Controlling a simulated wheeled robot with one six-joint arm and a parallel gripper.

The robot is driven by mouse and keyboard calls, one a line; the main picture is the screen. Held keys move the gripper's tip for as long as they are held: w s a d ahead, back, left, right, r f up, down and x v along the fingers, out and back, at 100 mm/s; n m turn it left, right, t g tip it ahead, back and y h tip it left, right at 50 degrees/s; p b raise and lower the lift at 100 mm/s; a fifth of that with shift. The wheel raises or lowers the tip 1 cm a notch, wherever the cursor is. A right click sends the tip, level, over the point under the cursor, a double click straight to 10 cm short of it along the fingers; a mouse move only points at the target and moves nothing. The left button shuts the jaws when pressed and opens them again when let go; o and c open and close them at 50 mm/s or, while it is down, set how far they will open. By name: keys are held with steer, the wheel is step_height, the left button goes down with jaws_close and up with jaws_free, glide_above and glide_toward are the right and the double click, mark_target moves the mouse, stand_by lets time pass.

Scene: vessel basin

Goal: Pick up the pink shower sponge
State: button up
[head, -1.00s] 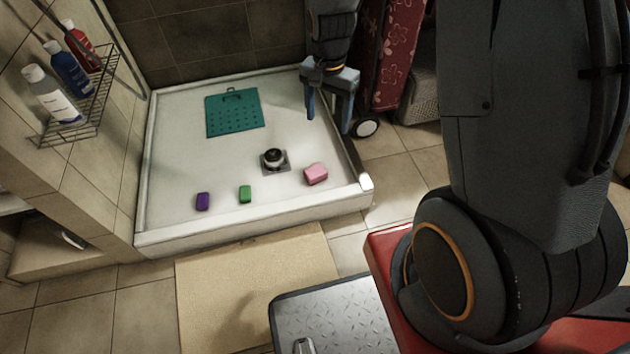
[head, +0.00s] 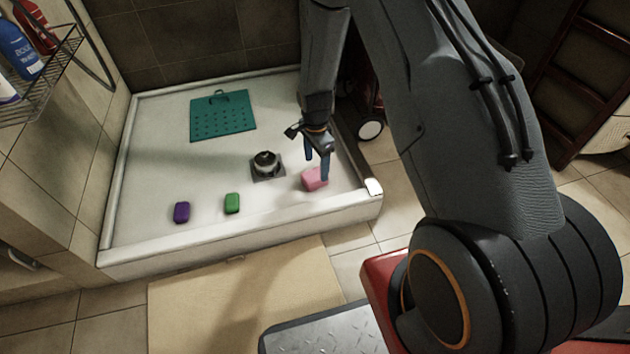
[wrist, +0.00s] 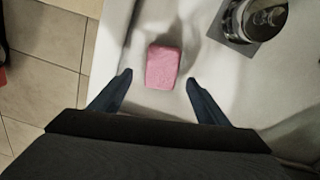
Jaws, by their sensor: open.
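The pink shower sponge (head: 313,180) lies on the floor of the white shower tray (head: 150,210), near its front right corner. In the wrist view the sponge (wrist: 162,67) is just ahead of the fingertips, centred between their lines. My gripper (head: 316,166) is above the sponge, pointing down, with one finger overlapping the sponge in the head view. In the wrist view my gripper (wrist: 158,76) is open and empty, its two blue fingers apart on either side. I cannot tell the exact height left above the sponge.
A drain fitting (head: 266,164) stands left of the sponge and also shows in the wrist view (wrist: 262,18). A green block (head: 232,203), a purple block (head: 181,212) and a teal mat (head: 223,117) lie in the tray. The tray's raised rim is close on the right.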

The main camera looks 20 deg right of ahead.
mark_target(315, 175)
steer(key=shift+a+f+b, duration=0.15)
steer(key=shift+f+b, duration=0.7)
steer(key=shift+f, duration=0.7)
steer(key=shift+a+f+b, duration=0.15)
steer(key=shift+f+b, duration=0.7)
steer(key=shift+f, duration=0.7)
steer(key=shift+r, duration=0.1)
steer(key=shift+c, duration=0.2)
steer(key=c, duration=1.1)
